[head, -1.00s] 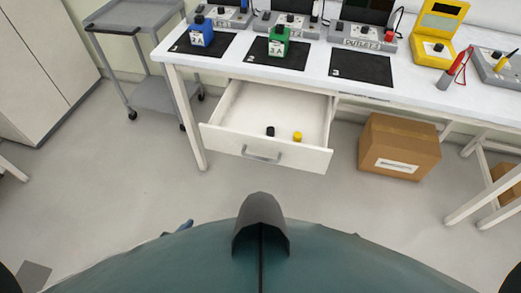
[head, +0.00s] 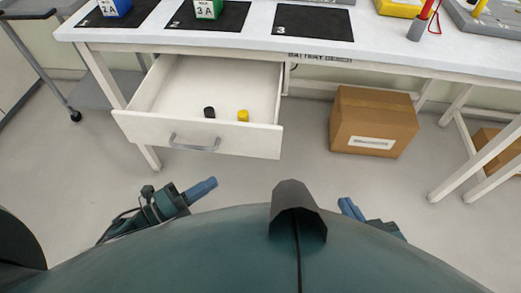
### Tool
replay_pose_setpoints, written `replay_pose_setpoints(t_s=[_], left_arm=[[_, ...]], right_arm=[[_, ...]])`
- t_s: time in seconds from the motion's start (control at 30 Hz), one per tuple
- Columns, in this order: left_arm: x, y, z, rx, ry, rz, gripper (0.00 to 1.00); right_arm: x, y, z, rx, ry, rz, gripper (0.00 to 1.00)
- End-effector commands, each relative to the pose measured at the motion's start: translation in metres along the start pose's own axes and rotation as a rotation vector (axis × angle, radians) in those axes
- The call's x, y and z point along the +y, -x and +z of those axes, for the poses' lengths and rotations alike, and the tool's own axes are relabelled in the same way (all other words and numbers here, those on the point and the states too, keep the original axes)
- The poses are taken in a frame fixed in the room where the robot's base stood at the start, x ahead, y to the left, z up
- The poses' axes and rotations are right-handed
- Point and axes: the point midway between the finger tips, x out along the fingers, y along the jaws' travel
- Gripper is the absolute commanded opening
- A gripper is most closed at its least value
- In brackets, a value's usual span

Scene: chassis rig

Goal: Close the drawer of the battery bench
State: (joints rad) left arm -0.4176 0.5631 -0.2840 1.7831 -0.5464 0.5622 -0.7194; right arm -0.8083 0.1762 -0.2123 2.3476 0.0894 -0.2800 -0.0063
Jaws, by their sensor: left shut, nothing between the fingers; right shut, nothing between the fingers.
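The white drawer (head: 240,140) of the battery bench (head: 385,57) is pulled out toward me. Its grey bar handle (head: 194,143) is on the front panel. A black cap-like piece (head: 209,112) and a yellow one (head: 243,116) lie inside. My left gripper (head: 205,186) is shut and empty, in front of and below the drawer front, apart from the handle. My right gripper (head: 346,204) is shut and empty, low to the right of the drawer. Part of my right arm is hidden behind my body.
A cardboard box (head: 372,118) stands on the floor under the bench, right of the drawer. A grey cart (head: 90,97) stands at the left. Blue (head: 115,8) and green (head: 208,9) batteries stand on black mats on the bench. The floor in front is clear.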

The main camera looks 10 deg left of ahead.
Motion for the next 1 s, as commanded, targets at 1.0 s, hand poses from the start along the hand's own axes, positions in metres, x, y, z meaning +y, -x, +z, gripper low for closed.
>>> replay_pose_setpoints(t_s=[1.0], left_arm=[[-0.001,-0.127,0.028,0.000,0.002,0.000,0.00]], right_arm=[[0.000,0.000,-0.002,0.006,0.001,0.000,0.00]])
